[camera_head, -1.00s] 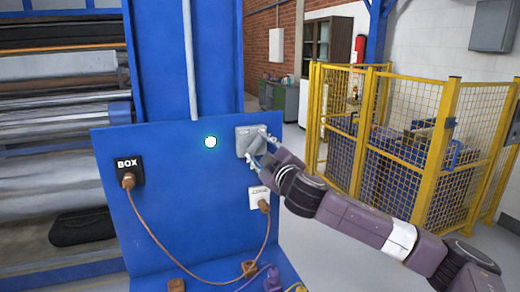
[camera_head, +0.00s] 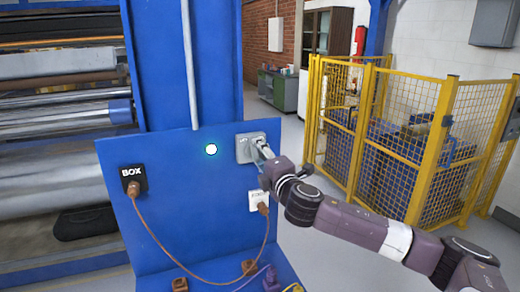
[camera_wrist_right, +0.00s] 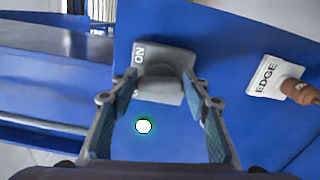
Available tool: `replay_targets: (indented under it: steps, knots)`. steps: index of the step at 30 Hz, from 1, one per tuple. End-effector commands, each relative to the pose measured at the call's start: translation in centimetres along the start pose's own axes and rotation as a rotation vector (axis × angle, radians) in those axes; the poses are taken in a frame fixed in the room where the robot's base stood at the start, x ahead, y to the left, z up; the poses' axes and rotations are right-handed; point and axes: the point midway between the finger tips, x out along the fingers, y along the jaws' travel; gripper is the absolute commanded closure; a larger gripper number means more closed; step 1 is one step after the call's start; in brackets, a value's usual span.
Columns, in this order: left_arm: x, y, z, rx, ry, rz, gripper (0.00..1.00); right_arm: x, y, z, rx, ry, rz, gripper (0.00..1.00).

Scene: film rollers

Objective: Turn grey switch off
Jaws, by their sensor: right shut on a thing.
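The grey switch (camera_head: 244,148) is a boxy unit on the upright blue panel (camera_head: 190,190), near its upper right edge. In the right wrist view its plate shows (camera_wrist_right: 172,58), with the word ON on one side and a protruding grey knob (camera_wrist_right: 158,90). My right gripper (camera_head: 263,153) is at the switch and partly covers it in the head view. In the right wrist view its two fingers (camera_wrist_right: 160,84) lie on either side of the knob, shut on it. The exact contact is hard to see. My left gripper is not in view.
A black BOX socket (camera_head: 131,172) and a white EDGE socket (camera_head: 257,200) hold plugs joined to cables. Several plugs lie along the panel's lower ledge. Yellow fencing (camera_head: 385,150) stands to the right.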

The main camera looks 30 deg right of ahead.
Motion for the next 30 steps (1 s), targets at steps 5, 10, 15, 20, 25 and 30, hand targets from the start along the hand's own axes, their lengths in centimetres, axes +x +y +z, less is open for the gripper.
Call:
replay_targets:
  steps: [5, 10, 15, 20, 25, 30]
  knots:
    - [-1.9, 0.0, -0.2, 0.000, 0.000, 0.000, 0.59, 0.0, 0.4, 0.1, -0.167, 0.000, -0.003, 0.81]
    - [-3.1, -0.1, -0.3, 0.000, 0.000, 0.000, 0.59, 0.0, 0.5, 0.0, -0.320, 0.001, -0.003, 0.81]
    - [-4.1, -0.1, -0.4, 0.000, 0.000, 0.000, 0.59, 0.0, 0.6, 0.0, -0.451, 0.000, -0.002, 0.81]
    - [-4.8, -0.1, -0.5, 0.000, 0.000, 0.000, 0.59, 0.0, 0.6, -0.1, -0.545, 0.000, -0.003, 0.81]
    - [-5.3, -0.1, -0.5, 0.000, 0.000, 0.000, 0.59, 0.0, 0.5, -0.1, -0.611, 0.000, -0.002, 0.81]
    - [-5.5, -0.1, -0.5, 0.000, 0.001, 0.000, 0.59, 0.0, 0.5, -0.1, -0.645, 0.000, -0.002, 0.81]
